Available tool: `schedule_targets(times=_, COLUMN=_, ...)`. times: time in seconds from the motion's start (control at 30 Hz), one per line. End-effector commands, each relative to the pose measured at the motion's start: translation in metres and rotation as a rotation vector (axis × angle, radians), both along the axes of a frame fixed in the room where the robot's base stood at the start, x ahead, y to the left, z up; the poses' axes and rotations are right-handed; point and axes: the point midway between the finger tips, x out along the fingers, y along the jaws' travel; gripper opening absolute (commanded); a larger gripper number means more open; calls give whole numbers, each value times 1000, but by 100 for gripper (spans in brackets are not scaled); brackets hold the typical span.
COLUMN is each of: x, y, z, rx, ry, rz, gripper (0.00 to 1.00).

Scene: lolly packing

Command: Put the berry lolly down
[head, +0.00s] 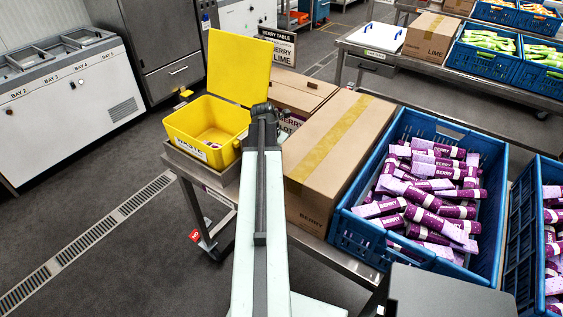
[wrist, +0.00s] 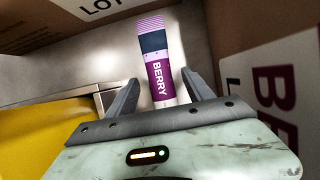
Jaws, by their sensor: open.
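The berry lolly (wrist: 153,48) is a tube with a purple BERRY band, a dark band and a pale striped end. In the wrist view it lies on a grey metal surface (wrist: 110,62). My gripper (wrist: 160,77) is open, with one finger on each side of the lolly and a visible gap at both. The lolly's near end is hidden behind my gripper body. In the head view my arm covers this spot, and I cannot make out the lolly there.
A yellow waste bin (head: 176,127) with its lid up stands left of my arm. A closed berry carton (head: 336,149) stands right of it. Beyond that is a blue crate (head: 346,226) full of berry lollies. A brown box (head: 300,88) stands behind.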

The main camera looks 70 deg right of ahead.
Motion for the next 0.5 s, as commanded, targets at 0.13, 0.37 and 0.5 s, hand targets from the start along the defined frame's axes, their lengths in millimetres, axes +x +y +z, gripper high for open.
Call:
schedule_targets(times=0.13, x=-1, y=-6, z=-17, rx=0, ry=0, rz=0, gripper=60)
schedule_targets(times=0.37, x=-2, y=-6, z=-13, rx=0, ry=0, rz=-1, gripper=41)
schedule_targets(times=0.5, x=-2, y=-6, z=-13, rx=0, ry=0, rz=-1, gripper=2)
